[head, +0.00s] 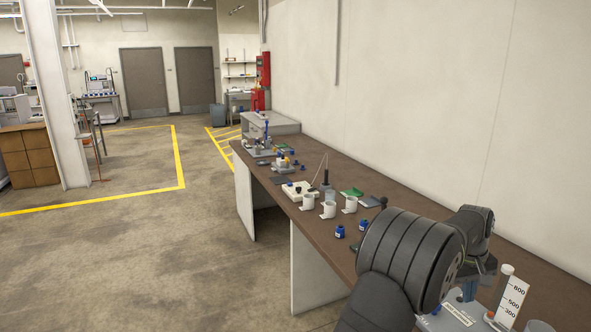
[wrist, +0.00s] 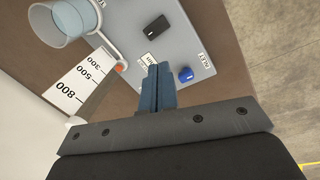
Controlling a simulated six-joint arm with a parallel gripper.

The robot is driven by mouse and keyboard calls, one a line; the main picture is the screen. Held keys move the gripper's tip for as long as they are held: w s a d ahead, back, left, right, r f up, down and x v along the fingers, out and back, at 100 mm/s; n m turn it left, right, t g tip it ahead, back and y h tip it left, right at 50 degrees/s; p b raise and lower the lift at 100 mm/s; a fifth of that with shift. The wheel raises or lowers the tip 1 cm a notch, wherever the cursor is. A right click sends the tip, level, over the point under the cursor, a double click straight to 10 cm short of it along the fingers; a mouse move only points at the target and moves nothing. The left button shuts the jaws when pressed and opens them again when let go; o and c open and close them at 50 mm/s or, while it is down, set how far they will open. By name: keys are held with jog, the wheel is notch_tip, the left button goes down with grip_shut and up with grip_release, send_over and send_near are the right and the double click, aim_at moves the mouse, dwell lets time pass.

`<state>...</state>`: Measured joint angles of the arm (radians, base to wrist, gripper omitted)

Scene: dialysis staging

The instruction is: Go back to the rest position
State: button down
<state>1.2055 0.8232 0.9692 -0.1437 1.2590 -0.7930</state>
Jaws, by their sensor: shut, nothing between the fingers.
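My gripper (wrist: 158,68) is shut and empty in the wrist view, its two blue-grey fingers together above a grey board (wrist: 178,30). In the head view my gripper (head: 468,290) is at the near right end of the bench, partly hidden by my arm. The board carries a black block (wrist: 156,27) and a blue knob (wrist: 186,74) beside printed labels. A clear cylinder with blue inside (wrist: 64,20) stands at the upper left of the wrist view, next to a white graduated scale (wrist: 82,84).
The long brown bench (head: 330,178) runs along the wall. It holds several white cups (head: 328,208), small blue-capped bottles (head: 340,231), a green pad (head: 352,192) and small apparatus farther back. The graduated scale (head: 509,302) stands close to my arm. The floor left of the bench is clear.

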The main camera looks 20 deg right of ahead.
jog(key=shift+w+a+r+n+g, duration=0.15)
jog(key=shift+w+r+n+g, duration=0.1)
jog(key=shift+r+n, duration=0.45)
jog(key=shift+w+a+r+n+g, duration=0.1)
jog(key=shift+w+r+n+g, duration=0.15)
jog(key=shift+r+n, duration=0.4)
jog(key=c, duration=2.1)
grip_release()
jog(key=shift+f, duration=0.15)
jog(key=o, duration=2.1)
jog(key=shift+d+n+t, duration=0.25)
jog(key=shift+t, duration=0.35)
jog(key=w+d+f+n+t+y, duration=0.1)
jog(key=w+d+f+t, duration=0.1)
jog(key=w+f+t, duration=0.2)
notch_tip(320, 180, down, 3)
jog(key=shift+w+t, duration=0.25)
jog(key=shift+t, duration=0.45)
